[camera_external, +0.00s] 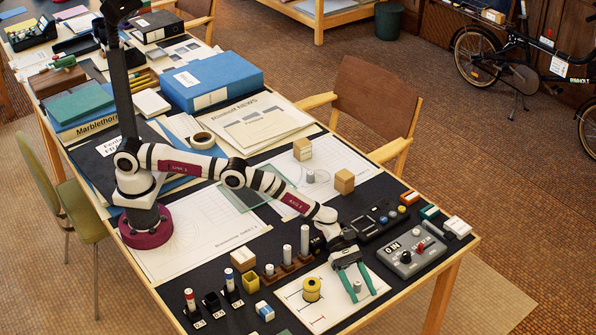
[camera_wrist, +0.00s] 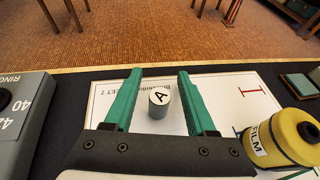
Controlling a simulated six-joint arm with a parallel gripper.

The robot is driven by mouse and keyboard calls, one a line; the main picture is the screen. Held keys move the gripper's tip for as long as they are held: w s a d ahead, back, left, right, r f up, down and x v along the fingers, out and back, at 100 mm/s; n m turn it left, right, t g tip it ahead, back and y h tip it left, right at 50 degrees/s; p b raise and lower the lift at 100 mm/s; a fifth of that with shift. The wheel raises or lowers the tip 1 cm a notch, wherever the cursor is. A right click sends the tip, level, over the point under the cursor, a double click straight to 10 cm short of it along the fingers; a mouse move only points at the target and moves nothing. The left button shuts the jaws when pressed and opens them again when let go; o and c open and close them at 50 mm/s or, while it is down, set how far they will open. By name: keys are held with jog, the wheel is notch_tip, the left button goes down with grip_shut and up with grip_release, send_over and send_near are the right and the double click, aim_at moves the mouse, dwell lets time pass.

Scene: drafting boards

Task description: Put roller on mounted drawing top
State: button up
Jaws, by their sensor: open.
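A short grey cylinder marked A (camera_wrist: 158,104) stands upright on a white sheet with red and dark lines (camera_external: 318,318); it may be the roller, and the sheet may be the mounted drawing, but I cannot tell for certain. My gripper (camera_external: 364,297) is open over this sheet, pointing down. In the wrist view its two green fingers (camera_wrist: 159,76) lie on either side of the cylinder, with a visible gap on each side. The cylinder also shows between the fingers in the external view (camera_external: 357,286). A similar grey cylinder (camera_external: 311,177) stands on another sheet farther back.
A yellow film spool (camera_external: 312,290) stands on the same sheet, left of my gripper; it is close to the right finger in the wrist view (camera_wrist: 285,138). A grey control box (camera_external: 411,254) stands to the right. Cylinders in a wooden rack (camera_external: 286,270) stand behind left.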

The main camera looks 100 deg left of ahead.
jog(key=v, duration=1.1)
jog(key=shift+s+a+r, duration=0.1)
jog(key=shift+s+a, duration=0.1)
jog(key=shift+a, duration=0.05)
